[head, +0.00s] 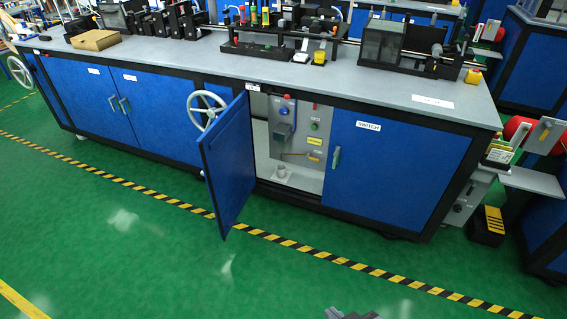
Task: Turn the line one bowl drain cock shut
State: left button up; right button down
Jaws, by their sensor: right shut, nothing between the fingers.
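The blue cabinet door (229,165) at the middle of the bench stands open. Inside is a grey panel (297,120) with a blue fitting, a red knob and a green button. My right gripper (350,314) just shows at the bottom edge, shut and empty, well away from the cabinet. My left gripper is out of view.
The open door juts out over the green floor (310,275), left of the opening. A closed blue door marked SWITCH (380,160) is on the right. A grey handwheel (207,108) is left of the open door. Floor in front is clear.

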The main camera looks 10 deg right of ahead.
aim_at(307, 157)
jog(key=u, duration=0.2)
jog(key=k, duration=0.15)
jog(key=z, duration=1)
jog(key=i, duration=2.05)
jog(key=u, duration=1.2)
jog(key=i, duration=0.3)
jog(key=u, duration=0.2)
